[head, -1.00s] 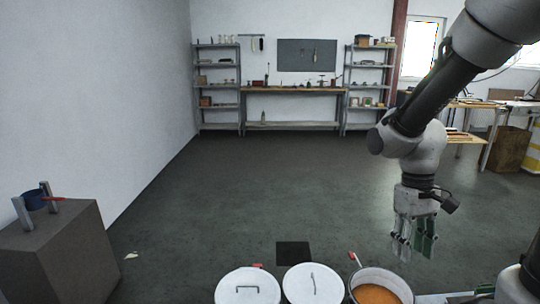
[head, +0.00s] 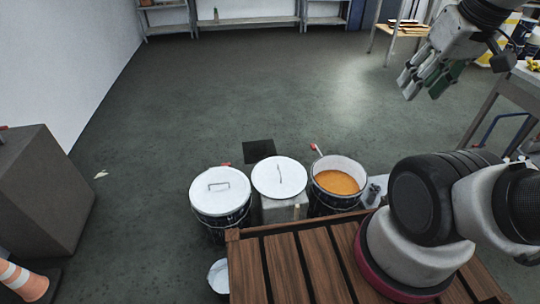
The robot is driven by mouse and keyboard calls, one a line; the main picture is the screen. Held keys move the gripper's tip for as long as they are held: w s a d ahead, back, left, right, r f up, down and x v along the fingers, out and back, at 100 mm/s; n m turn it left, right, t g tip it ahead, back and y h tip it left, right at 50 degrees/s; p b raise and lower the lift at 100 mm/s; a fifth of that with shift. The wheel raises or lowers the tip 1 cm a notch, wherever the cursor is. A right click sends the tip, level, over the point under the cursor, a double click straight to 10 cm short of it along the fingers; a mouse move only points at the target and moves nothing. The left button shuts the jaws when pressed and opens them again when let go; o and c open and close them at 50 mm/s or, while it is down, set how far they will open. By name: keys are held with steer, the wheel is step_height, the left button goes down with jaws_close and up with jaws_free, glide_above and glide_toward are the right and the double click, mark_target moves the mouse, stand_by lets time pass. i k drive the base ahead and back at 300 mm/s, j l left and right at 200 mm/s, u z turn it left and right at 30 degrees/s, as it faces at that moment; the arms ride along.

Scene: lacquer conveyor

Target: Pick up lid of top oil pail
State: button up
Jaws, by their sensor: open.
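A dark pail (head: 226,224) at the left of the row is closed by a white lid (head: 219,183) with a bail-shaped handle on top. A second white lid (head: 279,174) with a thin handle lies at the middle of the row, over a pale block-like support (head: 284,209). An uncovered pail (head: 331,207) on the right holds orange contents (head: 337,182). I cannot tell which is the top oil pail. My gripper (head: 423,88) is open and empty at the upper right, raised and well apart from the lids.
A slatted wooden platform (head: 312,262) lies in front of the pails. A small white bucket (head: 218,276) stands left of it. A grey block (head: 40,185) and an orange cone (head: 26,281) are at the left. A bench (head: 512,95) is at the right.

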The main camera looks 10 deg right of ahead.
mark_target(274, 177)
steer(key=u, duration=3.2)
steer(key=i+j+u, duration=0.2)
steer(key=i, duration=0.2)
steer(key=i+j+u, duration=0.2)
steer(key=i, duration=0.2)
steer(key=i+l+z, duration=0.25)
steer(key=z, duration=0.2)
steer(key=i+l+z, duration=0.15)
steer(key=i+z, duration=0.55)
steer(key=z, duration=0.2)
steer(key=i+z, duration=0.45)
steer(key=i+j+z, duration=0.2)
steer(key=z, duration=0.25)
steer(key=i+l+z, duration=0.25)
steer(key=i+z, duration=0.6)
steer(key=i, duration=0.25)
steer(key=i+j+z, duration=0.1)
steer(key=i+z, duration=0.45)
steer(key=i, duration=1)
steer(key=i+j+z, duration=0.15)
steer(key=i, duration=0.95)
steer(key=i+l+z, duration=0.1)
steer(key=i+z, duration=0.75)
steer(key=i+j+z, duration=0.2)
steer(key=i+z, duration=0.2)
